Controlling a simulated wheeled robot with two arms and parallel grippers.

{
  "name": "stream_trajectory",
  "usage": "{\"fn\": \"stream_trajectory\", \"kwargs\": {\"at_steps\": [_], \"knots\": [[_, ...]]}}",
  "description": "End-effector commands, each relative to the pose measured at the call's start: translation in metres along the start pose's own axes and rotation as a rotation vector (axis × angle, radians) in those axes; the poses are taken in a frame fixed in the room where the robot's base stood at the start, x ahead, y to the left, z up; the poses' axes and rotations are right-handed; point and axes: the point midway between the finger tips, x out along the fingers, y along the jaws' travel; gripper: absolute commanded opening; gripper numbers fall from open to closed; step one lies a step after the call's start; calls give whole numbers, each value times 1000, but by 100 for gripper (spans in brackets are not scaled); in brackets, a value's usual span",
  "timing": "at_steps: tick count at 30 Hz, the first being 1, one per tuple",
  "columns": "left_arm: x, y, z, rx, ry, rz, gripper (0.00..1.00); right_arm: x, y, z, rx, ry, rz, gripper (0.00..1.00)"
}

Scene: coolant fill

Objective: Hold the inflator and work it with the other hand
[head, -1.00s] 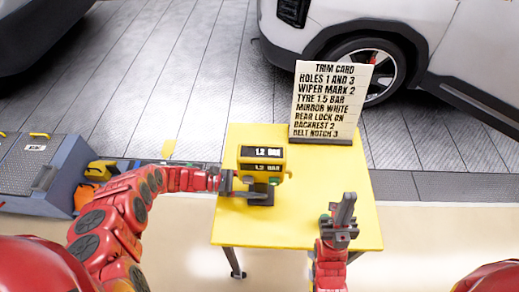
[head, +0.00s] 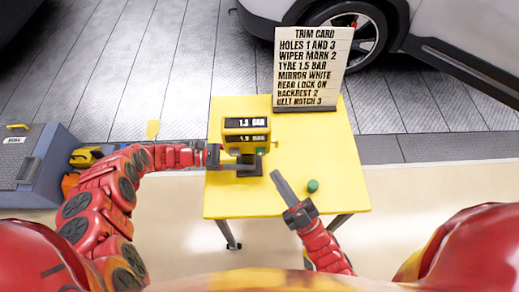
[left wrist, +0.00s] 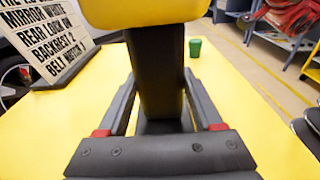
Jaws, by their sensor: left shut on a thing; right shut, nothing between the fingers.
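My left gripper (head: 240,168) is shut on the inflator's dark post, which shows between the fingers in the left wrist view (left wrist: 157,75). My right gripper (head: 276,176) is shut and empty, its tips just below and right of the inflator, apart from it. The trim card (head: 312,65) behind lists TYRE 1.5 BAR.
A small green cap-like piece (head: 313,186) sits on the table right of my right gripper; it also shows in the left wrist view (left wrist: 195,47). A grey-blue bench (head: 35,165) stands at the left. A white car (head: 300,15) is beyond the table.

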Motion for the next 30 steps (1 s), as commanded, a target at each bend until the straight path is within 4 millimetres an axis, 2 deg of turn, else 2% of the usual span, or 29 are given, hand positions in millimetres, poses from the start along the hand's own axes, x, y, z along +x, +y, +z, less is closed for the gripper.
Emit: {"fn": "stream_trajectory", "kwargs": {"at_steps": [1,3,6,9,23,30], "knots": [[0,0,0,0,0,0,23,-8,-15,6,9,-58,-50,0],[0,0,0,0,0,0,23,-16,-32,14,12,-126,-110,0],[0,0,0,0,0,-1,23,-28,-48,24,13,-199,-167,0],[0,0,0,0,0,-1,23,-34,-56,28,12,-235,-198,0],[0,0,0,0,0,-1,23,-34,-56,30,11,-242,-203,0],[0,0,0,0,0,-1,23,-23,-50,40,10,-239,-202,0]]}}
